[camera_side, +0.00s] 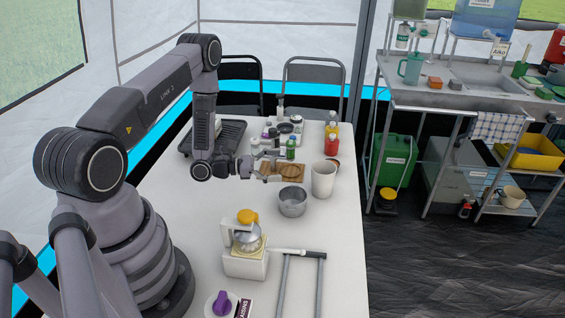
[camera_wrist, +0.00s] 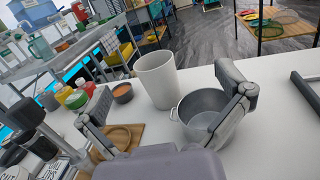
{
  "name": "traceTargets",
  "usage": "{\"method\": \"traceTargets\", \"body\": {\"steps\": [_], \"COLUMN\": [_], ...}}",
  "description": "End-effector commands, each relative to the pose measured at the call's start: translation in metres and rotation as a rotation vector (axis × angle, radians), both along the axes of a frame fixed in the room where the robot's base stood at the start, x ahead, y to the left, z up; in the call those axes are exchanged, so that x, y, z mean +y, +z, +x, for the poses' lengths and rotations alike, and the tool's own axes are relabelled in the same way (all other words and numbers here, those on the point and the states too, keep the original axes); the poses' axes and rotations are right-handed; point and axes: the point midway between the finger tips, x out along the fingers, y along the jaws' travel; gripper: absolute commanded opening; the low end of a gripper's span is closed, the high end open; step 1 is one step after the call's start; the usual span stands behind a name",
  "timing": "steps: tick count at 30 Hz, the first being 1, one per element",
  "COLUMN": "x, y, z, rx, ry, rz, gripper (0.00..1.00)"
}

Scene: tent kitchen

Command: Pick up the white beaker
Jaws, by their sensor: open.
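The white beaker (camera_side: 323,180) stands upright on the white table, right of my gripper (camera_side: 266,170) in the side view. In the wrist view the beaker (camera_wrist: 156,82) stands beyond and between my spread fingers, apart from both. My gripper (camera_wrist: 163,108) is open and empty, with its jaws turned toward the beaker. The beaker's lower right edge is close to a grey metal pot (camera_wrist: 203,112) in the wrist view.
The pot (camera_side: 292,202) stands front left of the beaker. A wooden board (camera_side: 290,177) lies under or behind my gripper. Red (camera_side: 332,144) and yellow bottles stand behind. A blender-like appliance (camera_side: 245,262) is at the front. The table right of the beaker is clear.

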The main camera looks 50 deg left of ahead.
Motion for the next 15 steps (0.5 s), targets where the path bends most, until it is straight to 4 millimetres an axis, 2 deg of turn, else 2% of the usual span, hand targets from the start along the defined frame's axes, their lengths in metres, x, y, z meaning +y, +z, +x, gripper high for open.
{"method": "traceTargets", "body": {"steps": [1, 3, 7, 15], "x": [0.007, 0.013, 0.013, -0.012], "y": [-0.015, -0.028, -0.037, -0.036], "z": [-0.004, -0.006, -0.001, 0.046], "rx": [0.022, 0.038, 0.048, 0.046], "ry": [0.051, 0.101, 0.132, 0.127], "rz": [-0.016, -0.023, -0.027, -0.026], "gripper": [1.00, 1.00, 1.00, 1.00]}}
